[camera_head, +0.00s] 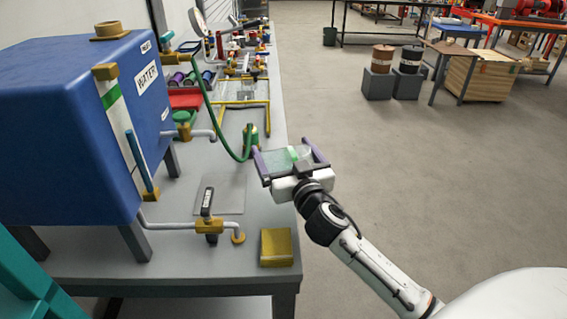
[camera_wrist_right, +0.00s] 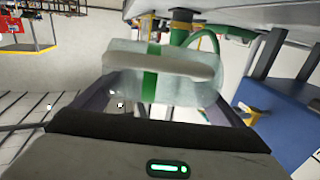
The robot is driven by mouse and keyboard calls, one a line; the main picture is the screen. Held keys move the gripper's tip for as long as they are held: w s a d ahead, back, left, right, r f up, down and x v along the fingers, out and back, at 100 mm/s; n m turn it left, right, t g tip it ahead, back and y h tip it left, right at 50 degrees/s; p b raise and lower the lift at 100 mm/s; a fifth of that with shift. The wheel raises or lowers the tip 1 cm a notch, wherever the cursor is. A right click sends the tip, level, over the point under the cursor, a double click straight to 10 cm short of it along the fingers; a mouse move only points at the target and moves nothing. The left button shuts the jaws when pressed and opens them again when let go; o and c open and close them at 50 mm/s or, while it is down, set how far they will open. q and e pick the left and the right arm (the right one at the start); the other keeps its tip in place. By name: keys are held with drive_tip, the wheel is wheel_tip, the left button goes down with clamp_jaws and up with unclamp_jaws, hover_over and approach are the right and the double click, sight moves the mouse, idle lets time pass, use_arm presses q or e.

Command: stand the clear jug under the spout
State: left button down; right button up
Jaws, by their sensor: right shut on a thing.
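My right gripper (camera_head: 290,160) is shut on the clear jug (camera_head: 280,157), a see-through vessel with a green band. In the right wrist view the jug (camera_wrist_right: 190,85) lies between the two fingers (camera_wrist_right: 158,108), its pale handle or rim running across. In the head view the jug is at the bench's right edge, apart from the spout. The brass spout (camera_head: 238,237) ends a grey pipe, past a black-handled valve (camera_head: 208,212), near the front of the bench. My left gripper is not in view.
A blue water tank (camera_head: 70,130) stands on the grey bench (camera_head: 180,265) at left. A yellow block (camera_head: 277,247) sits right of the spout. A green hose (camera_head: 213,120) loops down to a green fitting (camera_head: 250,138) close to the jug.

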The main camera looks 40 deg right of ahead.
wheel_tip(320, 180, up, 4)
drive_tip(key=shift+f, duration=0.1)
drive_tip(key=s+a+f+n+y, duration=0.1)
drive_tip(key=s+a+f+y, duration=0.1)
drive_tip(key=s+a, duration=0.5)
drive_tip(key=s+a+f+n+y, duration=0.2)
drive_tip(key=s+a, duration=0.6)
drive_tip(key=s, duration=0.6)
drive_tip(key=shift+a+f+t+y, duration=0.2)
drive_tip(key=shift+t+y, duration=0.1)
drive_tip(key=shift+y, duration=0.2)
